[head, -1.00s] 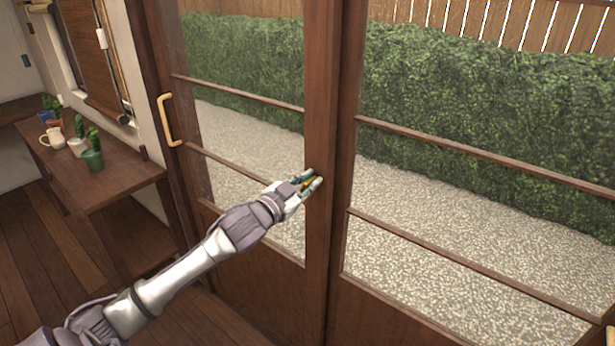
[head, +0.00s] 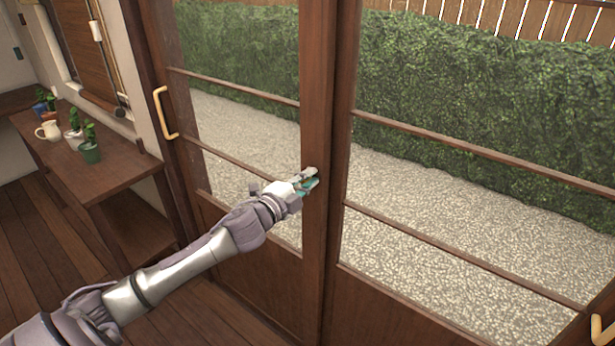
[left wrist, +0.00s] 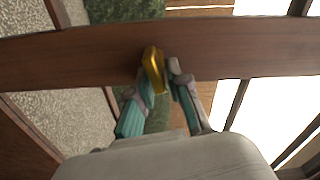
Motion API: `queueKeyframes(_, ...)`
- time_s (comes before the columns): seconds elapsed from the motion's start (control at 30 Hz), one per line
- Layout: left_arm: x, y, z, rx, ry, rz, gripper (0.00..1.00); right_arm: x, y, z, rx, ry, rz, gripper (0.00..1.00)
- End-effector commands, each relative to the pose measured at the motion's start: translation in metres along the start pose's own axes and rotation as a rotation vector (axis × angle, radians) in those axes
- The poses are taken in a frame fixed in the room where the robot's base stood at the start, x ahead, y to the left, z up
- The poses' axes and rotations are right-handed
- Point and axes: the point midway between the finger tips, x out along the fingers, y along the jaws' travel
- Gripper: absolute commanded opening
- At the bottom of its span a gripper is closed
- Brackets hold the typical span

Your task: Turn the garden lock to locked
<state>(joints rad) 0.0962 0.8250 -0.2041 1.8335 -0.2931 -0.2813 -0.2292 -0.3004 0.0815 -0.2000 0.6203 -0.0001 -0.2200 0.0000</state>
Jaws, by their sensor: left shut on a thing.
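The garden lock (left wrist: 153,70) is a small gold-yellow piece on the brown door stile, seen in the left wrist view. My left gripper (left wrist: 161,82) is at the lock, its two teal and grey fingers on either side of it and shut on it. In the head view my left gripper (head: 311,180) reaches the middle stile (head: 318,120) of the glazed sliding doors. There the fingers mostly hide the lock. My right gripper is not in view.
A gold handle (head: 165,113) is on the left door's edge, and another (head: 602,330) is at the lower right. Gravel and a hedge lie beyond the glass.

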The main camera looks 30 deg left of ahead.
Motion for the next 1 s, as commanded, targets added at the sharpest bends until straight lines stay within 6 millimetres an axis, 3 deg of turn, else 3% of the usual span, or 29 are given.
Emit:
queueKeyframes(0.4, 0.0001, 0.0035, 0.0011, 0.210, -0.002, 0.001, 0.00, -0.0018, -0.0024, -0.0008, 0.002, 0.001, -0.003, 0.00)
queueKeyframes(1.0, 0.0004, 0.0024, 0.0043, 0.249, -0.010, 0.000, 0.00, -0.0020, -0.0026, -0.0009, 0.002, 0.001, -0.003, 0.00)
